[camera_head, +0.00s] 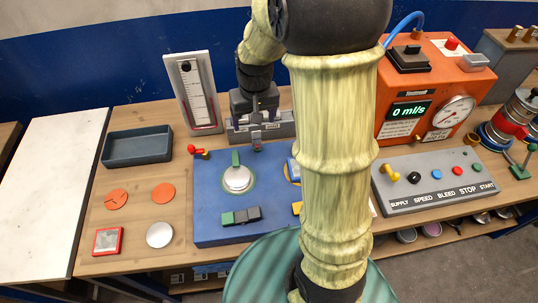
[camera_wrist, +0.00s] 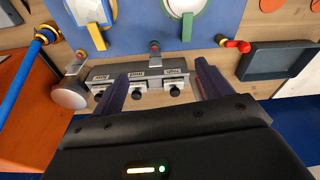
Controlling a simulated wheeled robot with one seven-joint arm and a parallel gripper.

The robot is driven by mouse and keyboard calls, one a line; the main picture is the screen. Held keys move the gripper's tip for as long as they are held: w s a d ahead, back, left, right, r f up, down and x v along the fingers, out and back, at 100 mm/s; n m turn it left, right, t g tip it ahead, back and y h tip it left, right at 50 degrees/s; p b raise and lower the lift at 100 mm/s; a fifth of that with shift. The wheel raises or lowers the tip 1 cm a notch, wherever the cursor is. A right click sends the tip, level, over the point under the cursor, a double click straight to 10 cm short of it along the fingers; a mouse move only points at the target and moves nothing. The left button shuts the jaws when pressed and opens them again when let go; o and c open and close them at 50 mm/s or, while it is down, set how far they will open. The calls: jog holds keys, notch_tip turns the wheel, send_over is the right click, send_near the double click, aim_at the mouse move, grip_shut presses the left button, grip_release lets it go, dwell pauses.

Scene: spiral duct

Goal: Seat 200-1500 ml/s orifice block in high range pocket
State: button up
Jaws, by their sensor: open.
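A grey rack (camera_head: 284,124) stands at the back of the bench. In the wrist view, it (camera_wrist: 152,98) holds three small blocks with pale labels: left (camera_wrist: 100,78), middle (camera_wrist: 137,74) and right (camera_wrist: 173,71). The label text is too small to read, so I cannot tell which is the 200-1500 ml/s block. My gripper (camera_wrist: 162,84) is open and empty, its fingers spread on either side of the rack's middle. In the head view, my gripper (camera_head: 254,104) is over the rack, fingertips unclear. A blue board (camera_head: 212,221) lies in front; I cannot identify the high range pocket.
A flowmeter panel (camera_head: 193,92), grey tray (camera_head: 137,147), orange meter box (camera_head: 445,75) and control panel (camera_head: 435,190) stand around. My arm hides the board's right side.

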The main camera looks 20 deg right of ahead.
jog(key=s+f+t, duration=0.1)
jog(key=s, duration=1.1)
jog(key=shift+s+a, duration=0.2)
jog(key=shift+s, duration=0.1)
jog(key=shift+f, duration=0.1)
jog(key=shift+d, duration=0.1)
